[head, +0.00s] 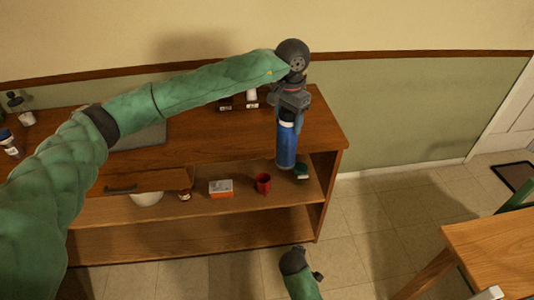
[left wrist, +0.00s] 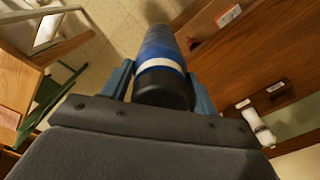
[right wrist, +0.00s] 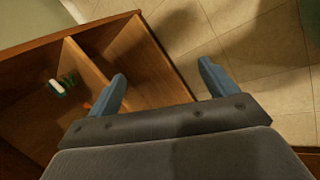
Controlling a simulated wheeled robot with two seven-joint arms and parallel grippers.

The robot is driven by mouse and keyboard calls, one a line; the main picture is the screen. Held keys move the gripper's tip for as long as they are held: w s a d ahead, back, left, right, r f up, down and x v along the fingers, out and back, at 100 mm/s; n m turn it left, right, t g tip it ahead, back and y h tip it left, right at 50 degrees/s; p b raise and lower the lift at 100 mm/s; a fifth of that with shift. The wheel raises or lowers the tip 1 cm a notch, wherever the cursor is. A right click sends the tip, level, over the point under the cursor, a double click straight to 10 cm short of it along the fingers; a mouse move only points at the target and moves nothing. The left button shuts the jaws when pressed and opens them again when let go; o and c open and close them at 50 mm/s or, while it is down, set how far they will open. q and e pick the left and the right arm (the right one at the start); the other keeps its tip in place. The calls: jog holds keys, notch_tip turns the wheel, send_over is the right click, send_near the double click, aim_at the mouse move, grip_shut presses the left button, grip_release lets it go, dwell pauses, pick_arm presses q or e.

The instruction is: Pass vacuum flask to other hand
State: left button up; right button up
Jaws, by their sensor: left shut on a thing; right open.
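The vacuum flask (head: 286,147) is a blue cylinder with a white band and a dark cap. My left gripper (head: 290,106) is shut on its top end, and the flask hangs down in front of the counter's right part. In the left wrist view the flask (left wrist: 159,62) sits between the two fingers (left wrist: 160,88), cap nearest the camera. My right gripper (right wrist: 162,85) is open and empty, with its fingers pointing at the floor and the cabinet's end. In the head view only part of my right arm shows, low in the middle, well below the flask.
The wooden counter (head: 325,130) has open shelves. A red mug (head: 263,183), a white and orange box (head: 220,188) and a green-and-white item (head: 301,171) stand on the upper shelf. A wooden table (head: 490,250) stands at right. The tiled floor (head: 375,215) between is clear.

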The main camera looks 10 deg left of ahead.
jog(key=w+a+r+n+t, duration=0.1)
jog(key=w+a+r+n, duration=0.15)
jog(key=r, duration=0.35)
jog(key=w+a+r+n+t, duration=0.1)
jog(key=w+a+r+n, duration=0.1)
jog(key=w+r, duration=0.25)
jog(key=n+t+h, duration=0.4)
jog(key=n+t, duration=0.1)
jog(key=n, duration=0.6)
send_near(285, 143)
notch_tip(285, 143, down, 2)
jog(key=w, duration=0.1)
jog(key=x, duration=1.1)
jog(key=shift+w+a+f, duration=0.15)
jog(key=shift+w+a, duration=0.1)
jog(key=shift+w, duration=0.3)
jog(key=c, duration=1.3)
pick_arm(q)
jog(key=o, duration=1.8)
pick_arm(e)
jog(key=shift+c, duration=0.6)
